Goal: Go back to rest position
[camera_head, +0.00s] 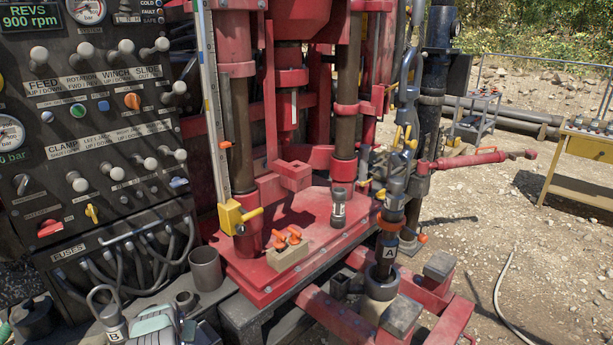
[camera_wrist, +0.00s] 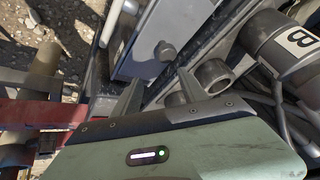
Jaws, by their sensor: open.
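My gripper (camera_head: 158,326) is at the bottom left edge of the head view, partly cut off, in front of the control panel. In the wrist view its green-grey body fills the lower part, and its two dark fingers (camera_wrist: 160,92) stand apart with nothing clearly held between them. A grey fitting with a shackle, labelled B (camera_head: 112,325), is just left of my gripper in the head view. It also shows at the upper right of the wrist view (camera_wrist: 297,40), beside the fingers and not between them.
The control panel (camera_head: 100,165) with levers and cables stands behind. A red drill base (camera_head: 320,225) carries a small block with orange plugs (camera_head: 288,247). A hanging fitting labelled A (camera_head: 388,252) is right of it. A yellow table (camera_head: 583,170) stands on gravel far right.

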